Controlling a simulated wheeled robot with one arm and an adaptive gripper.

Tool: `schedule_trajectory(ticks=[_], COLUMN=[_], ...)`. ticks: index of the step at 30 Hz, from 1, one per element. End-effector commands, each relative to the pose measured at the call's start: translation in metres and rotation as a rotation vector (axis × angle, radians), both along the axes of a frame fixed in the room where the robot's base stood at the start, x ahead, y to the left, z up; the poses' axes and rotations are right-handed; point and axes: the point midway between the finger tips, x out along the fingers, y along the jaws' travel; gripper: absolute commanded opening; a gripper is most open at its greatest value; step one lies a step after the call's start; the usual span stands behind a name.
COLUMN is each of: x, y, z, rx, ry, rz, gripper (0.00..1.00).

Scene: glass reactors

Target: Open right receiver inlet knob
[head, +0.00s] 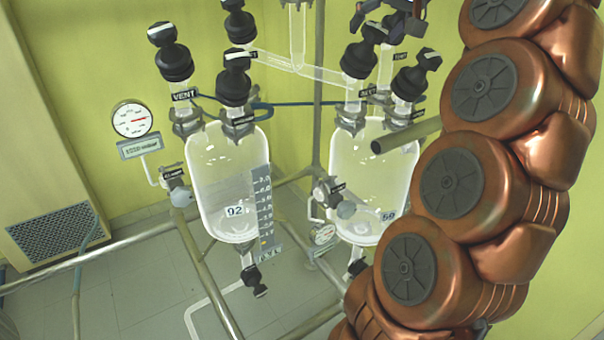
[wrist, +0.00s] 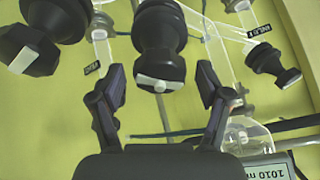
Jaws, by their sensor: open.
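The right glass receiver (head: 372,165), marked 59, hangs partly behind my arm in the head view. Several black knobs with white bars stand on its top, among them a front-left knob (head: 361,58) and a right knob (head: 416,75). My gripper (head: 388,18) is at the top of the head view, just above these knobs. In the wrist view my gripper (wrist: 160,80) is open, and a black knob (wrist: 160,48) shows between its fingers, not gripped. I cannot read which knob is the inlet.
In the wrist view, other black knobs stand left (wrist: 42,38) and right (wrist: 273,64). The left receiver (head: 228,175), marked 92, stands beside the right one. A round gauge (head: 131,119) is on the yellow wall. Metal rails (head: 110,247) cross in front.

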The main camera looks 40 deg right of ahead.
Motion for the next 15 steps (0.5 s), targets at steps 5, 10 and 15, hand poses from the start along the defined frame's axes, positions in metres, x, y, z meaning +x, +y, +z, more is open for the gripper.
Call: schedule_trajectory(ticks=[5, 10, 15], x=[-0.0005, -0.0003, -0.0001], y=[-0.0006, -0.0005, -0.0008], z=[-0.0002, 0.0004, 0.0006], rx=[0.072, 0.143, 0.215], ry=[0.000, -0.002, -0.004], rz=[-0.128, -0.251, -0.376], gripper=[0.76, 0.76, 0.76])
